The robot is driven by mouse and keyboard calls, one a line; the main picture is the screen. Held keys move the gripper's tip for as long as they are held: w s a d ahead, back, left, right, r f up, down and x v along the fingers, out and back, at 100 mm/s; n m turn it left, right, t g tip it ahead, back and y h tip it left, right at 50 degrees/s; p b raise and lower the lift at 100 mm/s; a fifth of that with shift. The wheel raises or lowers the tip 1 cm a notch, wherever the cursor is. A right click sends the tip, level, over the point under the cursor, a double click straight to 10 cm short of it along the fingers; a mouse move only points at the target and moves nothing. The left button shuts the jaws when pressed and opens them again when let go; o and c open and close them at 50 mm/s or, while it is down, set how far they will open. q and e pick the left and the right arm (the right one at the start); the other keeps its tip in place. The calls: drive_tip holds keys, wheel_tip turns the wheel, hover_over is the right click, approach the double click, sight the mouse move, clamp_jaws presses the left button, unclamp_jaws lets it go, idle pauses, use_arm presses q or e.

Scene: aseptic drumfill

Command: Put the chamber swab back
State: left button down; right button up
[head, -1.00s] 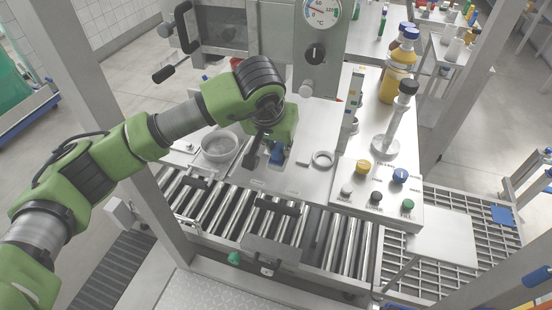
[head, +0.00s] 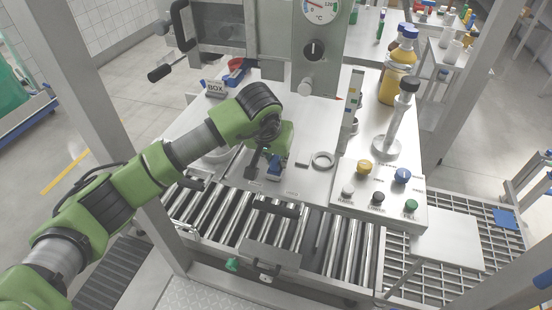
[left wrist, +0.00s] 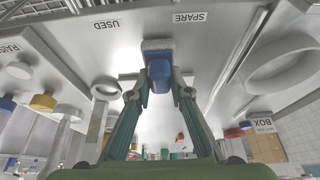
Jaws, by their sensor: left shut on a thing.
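The chamber swab has a blue handle (left wrist: 159,72) and a pale pad (left wrist: 157,45). My left gripper (left wrist: 158,94) is shut on the blue handle. In the head view the left gripper (head: 264,165) is over the front part of the steel worktop, with the blue of the swab (head: 275,168) showing beside its fingers. In the left wrist view the pad is close to the worktop near the printed labels USED (left wrist: 106,24) and SPARE (left wrist: 189,17). I cannot tell whether the pad touches the surface. My right gripper is not in view.
A metal ring (head: 323,160) lies right of the gripper. A round bowl (head: 217,156) is partly hidden behind my left arm. A button panel (head: 379,193) and a cylinder stand (head: 387,146) are further right. Rollers (head: 341,241) run below the worktop. A box label (head: 216,88) is at back left.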

use_arm(q)
drive_tip(key=shift+f, duration=0.2)
drive_tip(key=c, duration=1.8)
unclamp_jaws()
drive_tip(key=shift+c, duration=0.2)
drive_tip(key=shift+r, duration=0.1)
drive_tip(key=shift+r, duration=0.15)
drive_tip(key=b+v, duration=0.1)
drive_tip(key=v, duration=1.1)
